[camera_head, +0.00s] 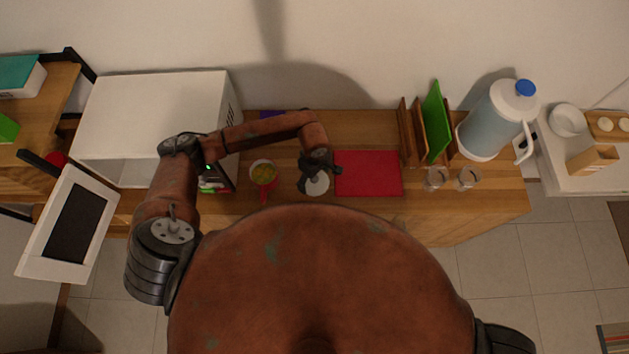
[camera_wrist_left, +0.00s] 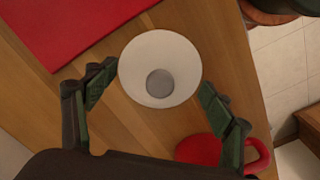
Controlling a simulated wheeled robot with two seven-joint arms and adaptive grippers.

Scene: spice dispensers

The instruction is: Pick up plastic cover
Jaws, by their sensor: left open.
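A round white piece with a grey disc at its centre, which looks like the plastic cover (camera_head: 317,184), sits on the wooden counter just left of the red board. In the left wrist view the cover (camera_wrist_left: 160,50) lies between and just beyond my fingers. My left gripper (camera_head: 318,172) is above it and hides part of it in the head view. In the wrist view the left gripper (camera_wrist_left: 155,105) is open, one finger on either side, with nothing clearly held. I cannot tell whether a finger touches the cover. My right gripper is not in view.
Two glasses (camera_head: 437,178), a rack and a jug (camera_head: 490,125) stand at the right.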

